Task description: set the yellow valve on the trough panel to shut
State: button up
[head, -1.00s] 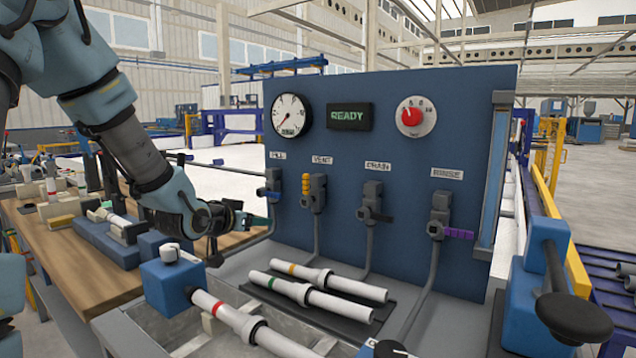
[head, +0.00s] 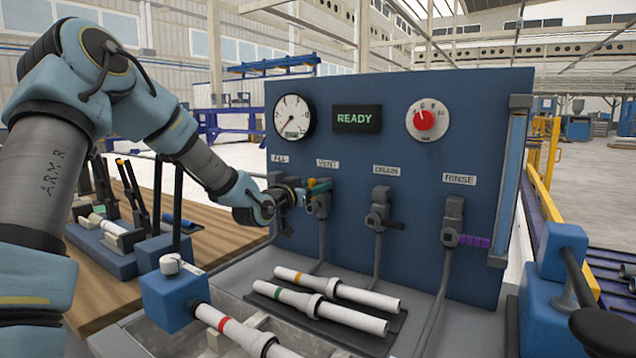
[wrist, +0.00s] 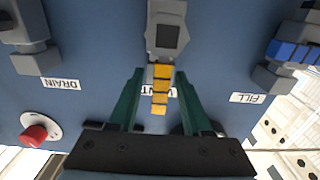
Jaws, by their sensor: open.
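The yellow valve handle (wrist: 160,92) is on the vent valve (wrist: 165,30) of the blue panel. In the wrist view, which is upside down, it runs from the valve body toward the VENT label, so it points up the panel. My gripper (wrist: 158,82) is open, with one green finger on each side of the handle and a gap to both. In the head view my gripper (head: 312,190) is at the vent valve (head: 320,208) and hides most of the yellow handle.
The fill valve with a blue handle (wrist: 292,52) is close beside my gripper. The drain valve (head: 380,212) and rinse valve (head: 453,225) are to the right. Pipes (head: 330,310) lie in front below. The display (head: 356,118) reads READY.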

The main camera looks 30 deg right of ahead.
jog(key=shift+w+d, duration=0.3)
jog(key=shift+d, duration=0.3)
grip_shut()
dwell(1.1)
